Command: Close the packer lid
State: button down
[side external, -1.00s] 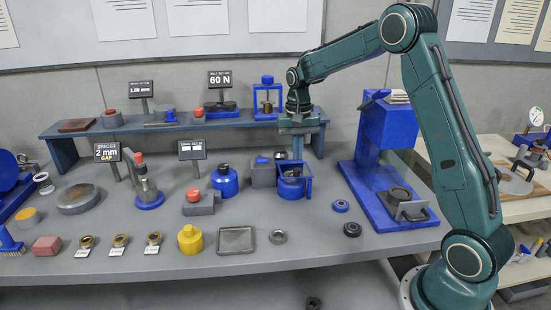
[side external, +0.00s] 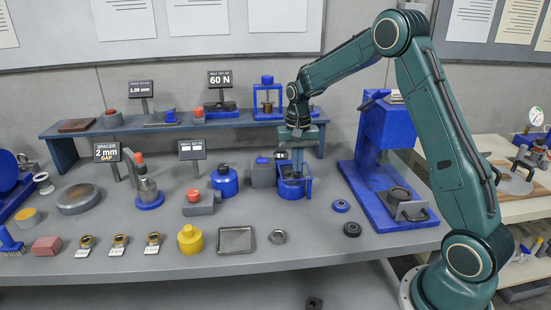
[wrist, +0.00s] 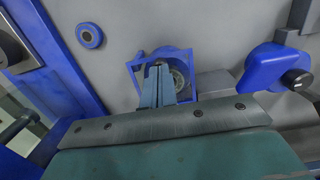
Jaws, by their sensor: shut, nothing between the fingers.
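What seems to be the packer is a blue framed unit (side external: 292,190) on the bench, below my gripper (side external: 297,170). In the wrist view its square blue frame (wrist: 133,76) surrounds a dark round part (wrist: 179,77). My gripper's fingers (wrist: 159,68) are together, point down and overlap the frame in that view. I cannot tell whether they touch it. The lid cannot be told apart clearly from the frame, and the fingers hide part of the opening.
A grey block (side external: 263,172) and a blue rounded container (side external: 225,182) stand left of the unit. A tall blue press (side external: 388,130) stands to the right. A blue ring (side external: 341,206) and a dark ring (side external: 352,229) lie in front. A raised shelf (side external: 180,127) runs behind.

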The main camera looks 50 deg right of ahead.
jog(key=shift+r, duration=0.15)
jog(key=shift+r, duration=0.7)
jog(key=shift+r, duration=0.1)
notch_tip(320, 180, up, 14)
dwell(0.8)
jog(key=shift+a, duration=0.1)
